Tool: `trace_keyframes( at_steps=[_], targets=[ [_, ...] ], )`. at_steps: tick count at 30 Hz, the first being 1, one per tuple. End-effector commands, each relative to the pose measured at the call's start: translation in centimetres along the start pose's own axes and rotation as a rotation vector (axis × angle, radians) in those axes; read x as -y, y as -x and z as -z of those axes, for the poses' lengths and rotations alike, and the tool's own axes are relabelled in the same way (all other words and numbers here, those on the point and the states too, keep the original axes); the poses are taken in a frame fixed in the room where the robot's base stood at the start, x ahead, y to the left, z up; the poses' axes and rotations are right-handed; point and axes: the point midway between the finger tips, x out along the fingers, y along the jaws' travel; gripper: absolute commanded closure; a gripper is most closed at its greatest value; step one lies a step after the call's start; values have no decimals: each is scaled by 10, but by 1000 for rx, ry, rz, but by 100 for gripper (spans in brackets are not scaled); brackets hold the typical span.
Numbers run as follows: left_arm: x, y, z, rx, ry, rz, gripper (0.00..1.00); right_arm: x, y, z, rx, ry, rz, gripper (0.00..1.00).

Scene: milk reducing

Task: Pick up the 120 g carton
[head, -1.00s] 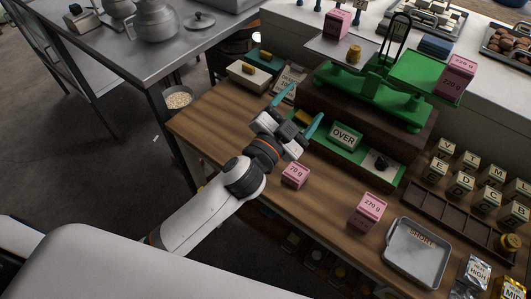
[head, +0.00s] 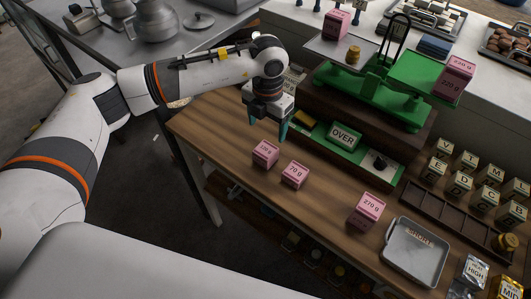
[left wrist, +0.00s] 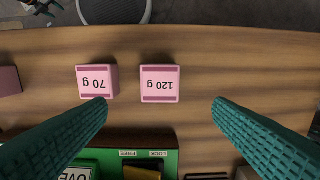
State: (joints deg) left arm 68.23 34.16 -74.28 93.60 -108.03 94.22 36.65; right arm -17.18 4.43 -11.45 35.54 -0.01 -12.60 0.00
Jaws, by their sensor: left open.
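The 120 g carton (head: 265,152) is a small pink box standing on the wooden bench, left of the 70 g carton (head: 294,175). My left gripper (head: 268,127) is open and empty, pointing down above the bench just behind the 120 g carton. In the left wrist view the 120 g carton (left wrist: 160,84) lies between the lines of the two teal fingers (left wrist: 160,104), slightly beyond their tips, its label upside down. The 70 g carton (left wrist: 97,82) sits beside it, near the left fingertip.
A green balance scale (head: 370,90) on a dark plinth with an OVER sign (head: 343,136) stands behind. The bench front between the cartons is clear.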

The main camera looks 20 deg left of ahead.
Motion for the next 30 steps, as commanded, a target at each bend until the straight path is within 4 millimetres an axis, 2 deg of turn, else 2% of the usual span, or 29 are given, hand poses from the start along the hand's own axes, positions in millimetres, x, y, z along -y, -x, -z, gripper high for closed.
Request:
trace_keyframes(
  at_steps=[3, 9, 14, 20, 24, 30],
  targets=[
    [-1, -18, -2, 8, -2, -1, 25, 1, 14, -1, 0, 1, 1, 50],
    [-2, -50, -2, 5, -2, -4, 25, 3, 26, -2, 0, 2, 4, 50],
    [-2, -61, -2, 3, -5, -6, 25, 4, 30, -2, 0, 2, 4, 50],
    [0, -85, -6, 7, -4, -6, 25, 4, 54, -4, -1, 2, 4, 50],
    [0, -106, -6, 4, -4, -7, 25, 4, 58, -5, -1, 2, 4, 50],
    [0, -114, -6, 1, -5, -6, 25, 4, 58, -5, -1, 2, 4, 50]
  ],
)
